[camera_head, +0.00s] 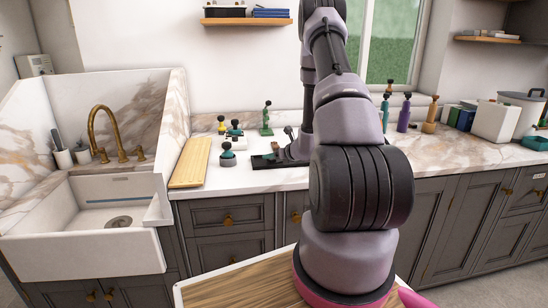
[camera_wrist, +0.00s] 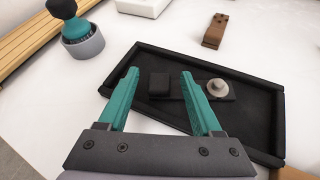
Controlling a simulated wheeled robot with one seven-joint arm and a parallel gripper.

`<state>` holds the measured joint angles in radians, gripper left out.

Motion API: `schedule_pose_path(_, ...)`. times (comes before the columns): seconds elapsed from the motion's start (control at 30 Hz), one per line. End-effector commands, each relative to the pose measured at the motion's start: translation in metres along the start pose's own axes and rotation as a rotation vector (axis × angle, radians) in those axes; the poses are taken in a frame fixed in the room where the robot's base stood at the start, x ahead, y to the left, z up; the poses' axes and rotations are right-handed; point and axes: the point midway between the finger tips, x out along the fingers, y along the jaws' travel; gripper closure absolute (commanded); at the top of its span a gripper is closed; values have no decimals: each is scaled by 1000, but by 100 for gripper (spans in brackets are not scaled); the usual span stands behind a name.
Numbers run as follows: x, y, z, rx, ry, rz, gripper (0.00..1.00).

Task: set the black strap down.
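My gripper (camera_wrist: 161,73) has two teal fingers spread wide apart, with nothing held between them. It is over a black shallow tray (camera_wrist: 262,120). A black strap (camera_wrist: 190,92) lies flat on the tray floor, dark on dark, with a raised black block (camera_wrist: 159,85) at one end and a round grey knob (camera_wrist: 218,88) at the other. The block shows between the fingers with gaps on both sides; the right finger covers part of the strap. In the head view the tray (camera_head: 262,163) is on the counter, and my arm hides most of the gripper.
A teal-and-black stamp-like tool (camera_wrist: 77,35) stands left of the tray, near a slatted wooden board (camera_wrist: 30,38). A brown block (camera_wrist: 215,31) and a white object (camera_wrist: 142,6) sit beyond. A sink (camera_head: 92,222) is left; several bottles (camera_head: 403,115) stand right.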

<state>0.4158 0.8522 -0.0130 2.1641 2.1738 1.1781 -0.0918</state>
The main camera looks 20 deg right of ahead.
Motion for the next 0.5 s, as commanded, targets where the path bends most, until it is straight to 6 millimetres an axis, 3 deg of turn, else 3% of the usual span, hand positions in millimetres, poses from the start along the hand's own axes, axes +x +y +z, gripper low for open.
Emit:
schedule_pose_path(0.27,-14,-1,0,-1,1,-1,34)
schedule_pose_path(0.5,-63,-1,1,1,0,-3,34)
